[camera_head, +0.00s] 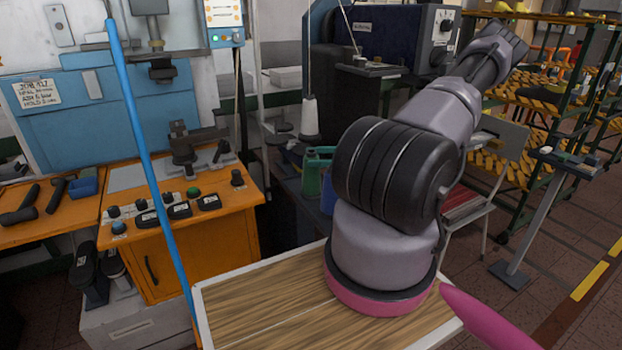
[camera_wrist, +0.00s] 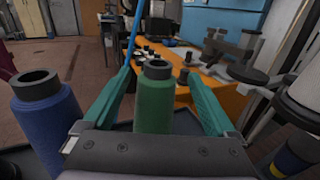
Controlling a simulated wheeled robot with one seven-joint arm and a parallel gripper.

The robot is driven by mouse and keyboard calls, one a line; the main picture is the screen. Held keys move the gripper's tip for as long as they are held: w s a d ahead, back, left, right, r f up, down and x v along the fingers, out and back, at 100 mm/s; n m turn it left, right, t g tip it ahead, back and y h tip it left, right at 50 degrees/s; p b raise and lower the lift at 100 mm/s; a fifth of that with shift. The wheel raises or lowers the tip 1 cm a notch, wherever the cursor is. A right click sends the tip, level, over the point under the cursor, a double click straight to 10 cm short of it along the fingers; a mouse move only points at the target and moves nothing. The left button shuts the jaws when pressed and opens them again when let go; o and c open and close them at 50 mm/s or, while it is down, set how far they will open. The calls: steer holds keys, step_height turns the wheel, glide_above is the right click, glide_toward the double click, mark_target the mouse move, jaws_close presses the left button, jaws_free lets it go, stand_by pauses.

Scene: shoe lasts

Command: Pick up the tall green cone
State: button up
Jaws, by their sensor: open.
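The tall green cone (camera_wrist: 154,105) stands upright in the wrist view, with a grey, hollow top. My gripper (camera_wrist: 157,74) is open, with one teal finger on each side of the green cone. Gaps show between the cone and both fingers, and the cone's lower part is hidden behind the gripper body.
A blue cone (camera_wrist: 48,118) stands close on the left of my gripper. A pale spool-like thing (camera_wrist: 304,95) is at the right edge. Beyond are an orange bench (camera_head: 205,245) with controls and a thin blue rod (camera_head: 150,160). A wood-topped surface (camera_head: 270,305) lies below my arm.

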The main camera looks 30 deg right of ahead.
steer(key=x, duration=0.4)
steer(key=shift+a, duration=0.45)
jaws_close()
